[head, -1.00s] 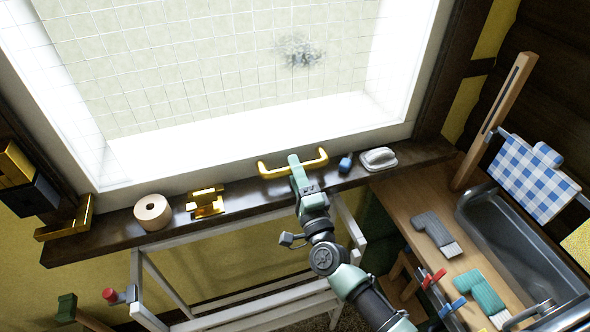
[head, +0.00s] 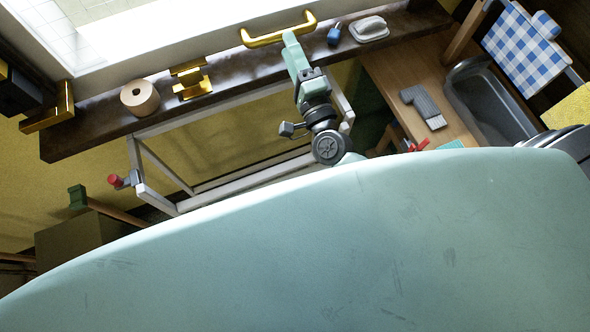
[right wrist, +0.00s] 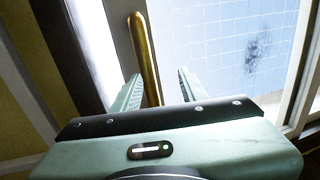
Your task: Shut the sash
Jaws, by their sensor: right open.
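The window sash (head: 170,52) shows in part at the top left of the head view, its pale bottom rail just above the dark sill. A gold bar handle (head: 262,40) is on that rail. My right gripper (head: 290,40) is at the handle, its fingers reaching up to it. In the right wrist view, the gold handle (right wrist: 147,60) runs between the two open fingers of the right gripper (right wrist: 157,78), and the gridded pane (right wrist: 230,40) lies behind. Whether a finger touches the handle I cannot tell. My left gripper is out of view.
On the sill (head: 235,72) are a tape roll (head: 139,97), a gold latch piece (head: 190,79), a blue item (head: 334,34) and a white soap-like item (head: 369,29). A white rack (head: 165,165) stands below. A wooden counter with a sink (head: 490,100) is at right. My own teal body part covers the bottom.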

